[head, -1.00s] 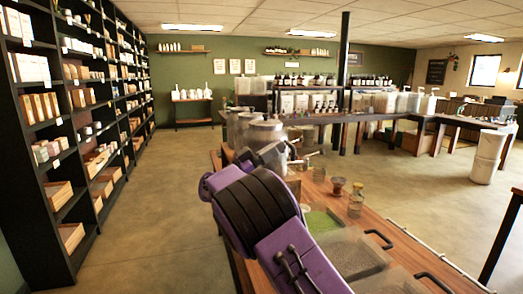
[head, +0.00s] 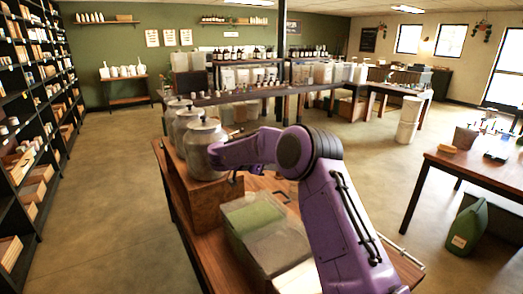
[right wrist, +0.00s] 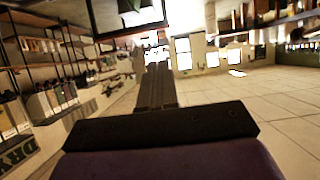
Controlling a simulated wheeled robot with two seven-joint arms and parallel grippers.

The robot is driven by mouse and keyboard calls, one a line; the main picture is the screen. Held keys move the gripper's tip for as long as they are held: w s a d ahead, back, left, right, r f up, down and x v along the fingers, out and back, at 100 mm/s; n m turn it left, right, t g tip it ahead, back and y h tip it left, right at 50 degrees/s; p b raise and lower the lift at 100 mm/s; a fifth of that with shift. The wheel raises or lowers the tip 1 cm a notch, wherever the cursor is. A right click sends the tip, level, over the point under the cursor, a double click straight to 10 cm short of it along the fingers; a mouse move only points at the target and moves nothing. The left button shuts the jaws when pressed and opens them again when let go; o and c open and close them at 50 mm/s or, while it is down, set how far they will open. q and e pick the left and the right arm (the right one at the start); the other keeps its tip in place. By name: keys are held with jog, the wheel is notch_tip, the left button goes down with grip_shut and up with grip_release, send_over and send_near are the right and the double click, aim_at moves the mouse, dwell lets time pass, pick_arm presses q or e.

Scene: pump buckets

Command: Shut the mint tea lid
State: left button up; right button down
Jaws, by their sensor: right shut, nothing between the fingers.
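On the wooden table, a clear bin with green contents (head: 252,216) stands beside a bin with grey contents (head: 283,248). I cannot read a label, so I cannot tell which container holds mint tea or whether its lid is open. My right arm crosses in front of both bins from the lower right, its far end over the front jar (head: 201,150). My right gripper (right wrist: 157,78) shows in the right wrist view as dark fingers, shut and empty. In the head view its fingertips are hard to make out. My left gripper is not in view.
Several lidded jars stand on a wooden box (head: 193,201) at the table's left. A long shelf of goods (head: 40,110) lines the left wall. Another table (head: 480,172) stands at the right, with a green jug (head: 467,228) on the floor below. Open floor lies between.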

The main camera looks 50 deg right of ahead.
jog(key=s+d+f+t+y, duration=0.1)
jog(key=d+f+y, duration=0.1)
jog(key=f, duration=0.3)
jog(key=s+d+f+t+y+p, duration=0.1)
jog(key=d+f+y, duration=0.1)
jog(key=f+y, duration=0.2)
notch_tip(320, 180, down, 2)
jog(key=shift+d+f, duration=0.2)
jog(key=shift+d, duration=0.2)
jog(key=d+r+p+v, duration=0.1)
jog(key=d+p+v, duration=0.1)
jog(key=v, duration=1.1)
jog(key=shift+s+r, duration=0.2)
jog(key=shift+s, duration=0.2)
